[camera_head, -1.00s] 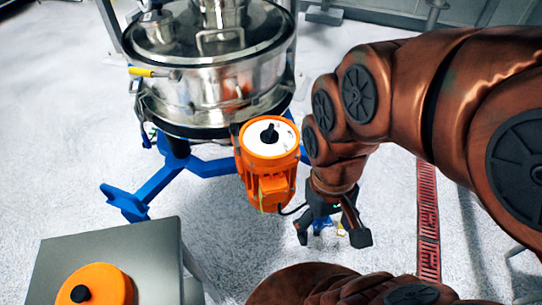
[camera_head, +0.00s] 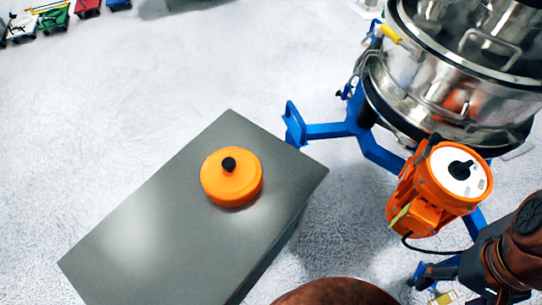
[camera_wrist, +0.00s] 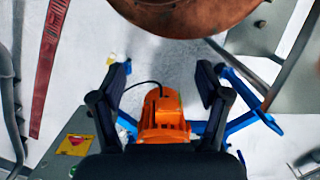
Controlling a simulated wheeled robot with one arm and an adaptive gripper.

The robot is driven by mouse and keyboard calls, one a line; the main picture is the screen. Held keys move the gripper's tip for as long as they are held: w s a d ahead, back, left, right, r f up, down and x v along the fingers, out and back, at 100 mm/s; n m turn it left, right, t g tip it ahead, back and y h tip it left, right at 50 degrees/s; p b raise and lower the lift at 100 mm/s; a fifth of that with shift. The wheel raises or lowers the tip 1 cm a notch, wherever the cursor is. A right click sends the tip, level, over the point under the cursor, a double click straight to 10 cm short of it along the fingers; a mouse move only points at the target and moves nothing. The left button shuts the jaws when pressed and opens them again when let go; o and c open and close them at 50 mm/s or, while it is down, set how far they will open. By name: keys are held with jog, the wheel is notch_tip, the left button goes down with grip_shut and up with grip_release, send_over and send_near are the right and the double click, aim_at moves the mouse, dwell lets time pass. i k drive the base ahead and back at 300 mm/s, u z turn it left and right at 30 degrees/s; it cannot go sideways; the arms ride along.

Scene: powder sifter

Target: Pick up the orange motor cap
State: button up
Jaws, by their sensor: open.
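The orange motor cap (camera_head: 231,180) is a round orange disc with a black knob on top. It lies on the grey table (camera_head: 150,245) in the head view, left of the sifter. I do not see the cap in the wrist view. My gripper (camera_wrist: 163,78) is open and empty, its two black fingers spread wide. The orange motor (camera_wrist: 163,112) shows between the fingers in the wrist view, but the gripper does not hold it. In the head view my gripper is partly seen at the lower right, below the motor and well away from the cap.
The steel sifter (camera_head: 450,85) stands at the upper right on blue legs (camera_head: 335,130). The orange motor with a white top (camera_head: 462,174) hangs at its side, right of the table. Small coloured carts (camera_head: 52,18) stand far off at the upper left. The white floor between is clear.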

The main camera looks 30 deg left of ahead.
aim_at(229, 177)
jog(key=u, duration=2.2)
jog(key=k, duration=1.3)
jog(key=u, duration=0.7)
jog(key=i, duration=1.15)
jog(key=u, duration=0.1)
